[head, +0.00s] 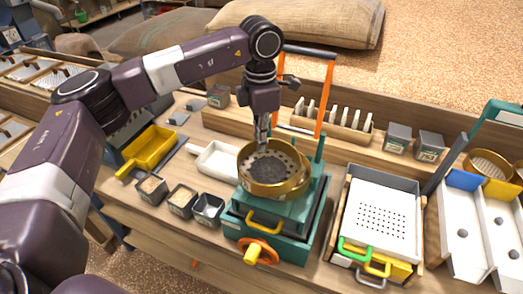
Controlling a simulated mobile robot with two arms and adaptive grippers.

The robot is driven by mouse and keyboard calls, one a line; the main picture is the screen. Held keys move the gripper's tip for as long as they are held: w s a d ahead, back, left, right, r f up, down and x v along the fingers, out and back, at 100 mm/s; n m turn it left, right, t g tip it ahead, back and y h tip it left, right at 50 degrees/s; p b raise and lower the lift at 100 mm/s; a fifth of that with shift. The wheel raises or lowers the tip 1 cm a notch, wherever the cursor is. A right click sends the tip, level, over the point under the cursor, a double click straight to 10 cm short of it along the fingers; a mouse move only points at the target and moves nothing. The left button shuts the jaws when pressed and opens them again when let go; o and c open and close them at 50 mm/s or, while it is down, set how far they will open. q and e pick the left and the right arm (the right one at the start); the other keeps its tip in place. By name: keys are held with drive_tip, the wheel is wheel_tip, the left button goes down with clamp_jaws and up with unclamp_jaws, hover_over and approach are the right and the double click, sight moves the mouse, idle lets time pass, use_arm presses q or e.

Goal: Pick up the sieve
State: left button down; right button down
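A round brass sieve (273,185) with a perforated bottom sits on top of a teal machine (318,205) in the middle of the bench. My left gripper (263,143) points straight down at the sieve's far rim, with its fingertips at or just inside that rim. The fingers look close together, but I cannot tell whether they are shut on the rim. My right gripper is not in view. Another round brass sieve (490,165) stands at the far right.
An orange frame (329,95) rises behind the sieve. Small containers (182,200), a white tray (215,160) and a yellow tray (150,148) lie left. A perforated white tray (380,215) stands right. The front left of the bench is clear.

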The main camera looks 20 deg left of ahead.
use_arm(q)
wheel_tip(320, 180, up, 18)
drive_tip(key=b, duration=0.1)
drive_tip(key=shift+b, duration=0.4)
drive_tip(key=shift+f, duration=0.15)
idle(0.3)
